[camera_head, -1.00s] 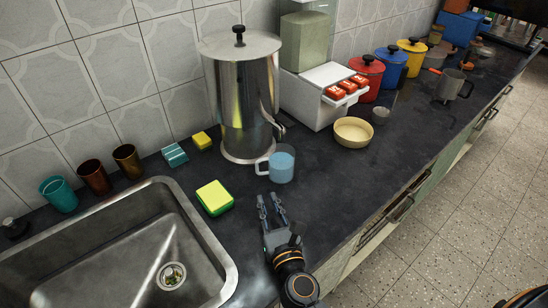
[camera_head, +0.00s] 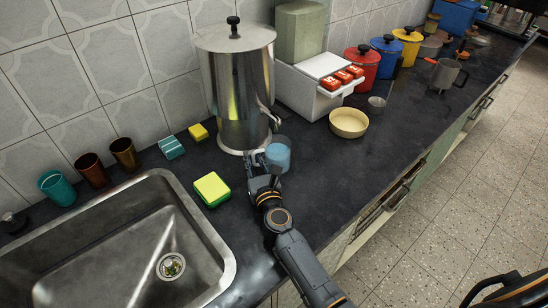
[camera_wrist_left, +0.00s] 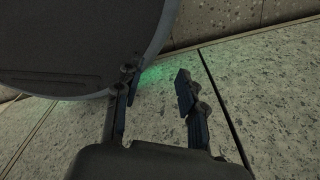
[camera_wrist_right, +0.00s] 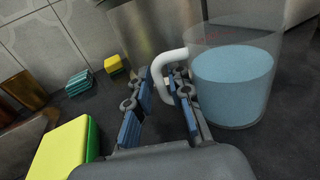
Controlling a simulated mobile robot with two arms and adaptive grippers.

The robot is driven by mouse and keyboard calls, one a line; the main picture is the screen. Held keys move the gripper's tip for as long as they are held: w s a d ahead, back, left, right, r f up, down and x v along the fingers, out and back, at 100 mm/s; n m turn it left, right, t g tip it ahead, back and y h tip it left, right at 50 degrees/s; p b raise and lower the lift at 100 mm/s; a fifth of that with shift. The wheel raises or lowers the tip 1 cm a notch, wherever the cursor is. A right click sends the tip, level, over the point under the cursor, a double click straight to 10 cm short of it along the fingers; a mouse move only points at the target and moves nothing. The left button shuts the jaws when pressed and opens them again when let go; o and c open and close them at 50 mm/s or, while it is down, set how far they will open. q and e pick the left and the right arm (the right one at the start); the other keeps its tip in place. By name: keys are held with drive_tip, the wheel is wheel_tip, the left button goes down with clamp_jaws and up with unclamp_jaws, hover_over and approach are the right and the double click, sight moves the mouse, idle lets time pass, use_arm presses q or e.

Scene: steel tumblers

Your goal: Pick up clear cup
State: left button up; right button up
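The clear cup (camera_head: 278,158) holds blue liquid and stands upright on the dark counter in front of the steel urn. In the right wrist view the cup (camera_wrist_right: 236,85) is close on the right, with its white handle (camera_wrist_right: 161,68) toward my gripper. My right gripper (camera_head: 257,157) is at the handle side of the cup. In the right wrist view its fingers (camera_wrist_right: 165,82) are apart, with the handle between their tips; I see no clear grip on it. My left gripper (camera_wrist_left: 155,82) is open and empty above the floor, away from the counter.
The steel urn (camera_head: 236,85) stands right behind the cup. A yellow-green sponge (camera_head: 212,188) lies left of my right gripper, beside the sink (camera_head: 215,270). A cream bowl (camera_head: 348,123) is to the right. The counter right of the cup is clear.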

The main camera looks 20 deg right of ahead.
drive_tip(key=shift+w, duration=0.2)
clamp_jaws()
drive_tip(key=shift+r, duration=0.25)
